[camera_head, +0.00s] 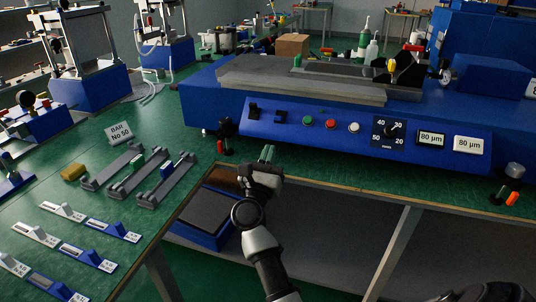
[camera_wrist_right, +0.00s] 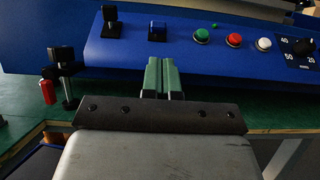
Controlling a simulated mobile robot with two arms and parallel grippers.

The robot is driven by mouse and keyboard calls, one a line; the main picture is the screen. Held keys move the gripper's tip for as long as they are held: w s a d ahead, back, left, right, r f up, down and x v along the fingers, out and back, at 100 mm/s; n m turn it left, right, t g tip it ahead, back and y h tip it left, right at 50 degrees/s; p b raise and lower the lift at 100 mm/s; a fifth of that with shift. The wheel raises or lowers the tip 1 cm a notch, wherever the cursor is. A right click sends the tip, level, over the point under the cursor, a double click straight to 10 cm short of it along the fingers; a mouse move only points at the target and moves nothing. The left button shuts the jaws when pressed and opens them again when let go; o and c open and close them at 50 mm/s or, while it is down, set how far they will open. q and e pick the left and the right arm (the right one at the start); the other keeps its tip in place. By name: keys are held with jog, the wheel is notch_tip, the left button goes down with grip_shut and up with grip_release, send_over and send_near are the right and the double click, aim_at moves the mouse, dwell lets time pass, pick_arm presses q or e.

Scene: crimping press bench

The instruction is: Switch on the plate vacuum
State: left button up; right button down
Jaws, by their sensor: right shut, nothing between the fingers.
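The blue press (camera_head: 340,140) has a sloped front panel at the bench edge. I see no readable label telling which works the plate vacuum. My right gripper (camera_head: 267,153) is shut and empty, just in front of and below the panel. My left gripper is out of view.
Green (camera_head: 307,120), red (camera_head: 330,124) and white (camera_head: 353,127) buttons and a dial (camera_head: 388,131) sit right of the switches. A black clamp with a red handle (camera_wrist_right: 47,91) stands left of the gripper. Grey slotted bars (camera_head: 165,180) lie on the bench at left.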

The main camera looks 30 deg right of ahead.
aim_at(276, 132)
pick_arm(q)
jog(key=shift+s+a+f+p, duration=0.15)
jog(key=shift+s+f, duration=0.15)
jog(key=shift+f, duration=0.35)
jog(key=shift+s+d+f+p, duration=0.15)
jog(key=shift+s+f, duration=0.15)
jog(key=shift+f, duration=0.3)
pick_arm(e)
jog(key=x, duration=0.7)
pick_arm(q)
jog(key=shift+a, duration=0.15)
